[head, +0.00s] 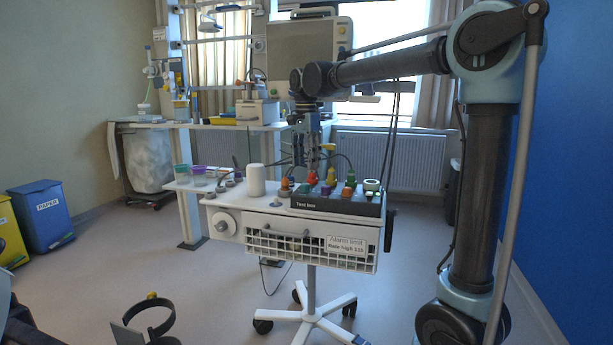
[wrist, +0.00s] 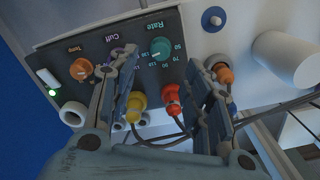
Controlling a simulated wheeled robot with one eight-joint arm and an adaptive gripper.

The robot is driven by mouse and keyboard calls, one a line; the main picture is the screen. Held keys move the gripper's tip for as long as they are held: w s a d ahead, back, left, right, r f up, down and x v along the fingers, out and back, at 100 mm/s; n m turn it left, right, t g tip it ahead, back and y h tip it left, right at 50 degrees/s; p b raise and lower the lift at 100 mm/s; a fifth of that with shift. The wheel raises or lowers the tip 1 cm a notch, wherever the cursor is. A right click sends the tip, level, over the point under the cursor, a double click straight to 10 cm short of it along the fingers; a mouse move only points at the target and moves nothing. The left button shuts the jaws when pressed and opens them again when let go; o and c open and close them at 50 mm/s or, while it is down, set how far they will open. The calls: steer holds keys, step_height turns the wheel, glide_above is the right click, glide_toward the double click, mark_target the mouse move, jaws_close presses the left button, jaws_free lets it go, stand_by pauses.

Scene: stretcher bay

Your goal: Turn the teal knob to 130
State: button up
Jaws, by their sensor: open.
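The teal knob (wrist: 161,48) sits on the dark panel of the test box, by the word Rate, with a printed number scale around it. The exact setting of its pointer is too small to read. In the head view the teal knob (head: 303,188) is small on the box top. My gripper (wrist: 165,62) is open, its two fingers spread on either side of the knob in the picture and apart from it. In the head view my gripper (head: 314,165) points down above the test box (head: 335,206).
An orange Temp knob (wrist: 80,68) and a purple Cuff knob lie left of the teal one. Red (wrist: 172,95) and yellow (wrist: 138,100) plugs with cables stand close to the fingers. A white cylinder (head: 255,180) stands left of the box. A sign (head: 346,246) hangs on the cart basket.

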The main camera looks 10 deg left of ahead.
steer(key=shift+r, duration=2.25)
